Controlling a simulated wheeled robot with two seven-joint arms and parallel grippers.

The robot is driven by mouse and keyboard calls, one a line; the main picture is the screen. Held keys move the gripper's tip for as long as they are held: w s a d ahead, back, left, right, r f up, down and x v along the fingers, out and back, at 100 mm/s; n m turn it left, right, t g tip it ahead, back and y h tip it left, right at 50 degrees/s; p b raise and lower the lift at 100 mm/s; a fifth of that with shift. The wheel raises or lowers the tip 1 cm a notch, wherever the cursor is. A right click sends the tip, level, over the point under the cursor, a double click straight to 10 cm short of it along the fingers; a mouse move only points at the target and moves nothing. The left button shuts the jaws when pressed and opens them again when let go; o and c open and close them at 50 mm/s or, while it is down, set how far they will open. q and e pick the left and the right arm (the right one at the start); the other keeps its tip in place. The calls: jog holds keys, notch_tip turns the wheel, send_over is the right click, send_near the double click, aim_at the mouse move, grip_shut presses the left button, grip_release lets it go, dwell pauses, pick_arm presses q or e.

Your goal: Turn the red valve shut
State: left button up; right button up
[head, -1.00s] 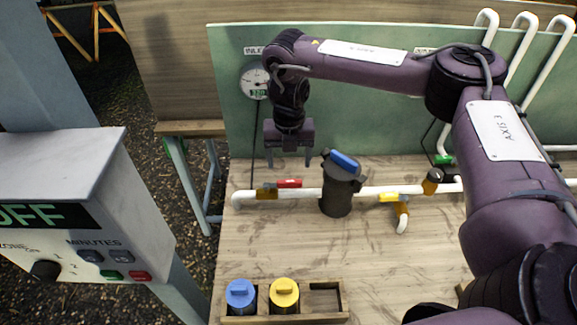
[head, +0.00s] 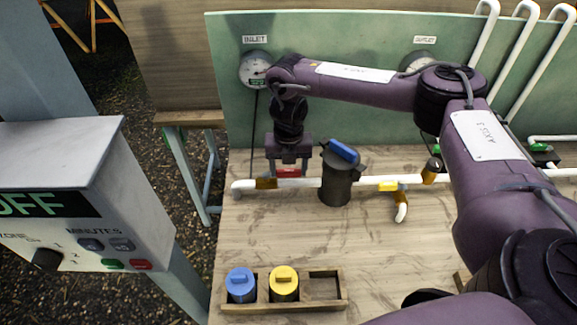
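The red valve handle (head: 289,173) sits on the white pipe (head: 307,183) near its left end, just right of a brass fitting (head: 266,183). The handle lies along the pipe. My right gripper (head: 288,168) points down over the red handle with its two fingers apart, one towards each end of the handle. The fingers look level with the handle; whether they touch it I cannot tell. My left gripper is not in the picture.
A dark filter housing with a blue handle (head: 343,151) stands right of the red valve. A yellow valve handle (head: 388,186) and a green one (head: 541,147) lie further right. A wooden rack (head: 310,305) holds a blue-capped and a yellow-capped canister in front. The board's middle is clear.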

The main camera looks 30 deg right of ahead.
jog(key=c, duration=0.6)
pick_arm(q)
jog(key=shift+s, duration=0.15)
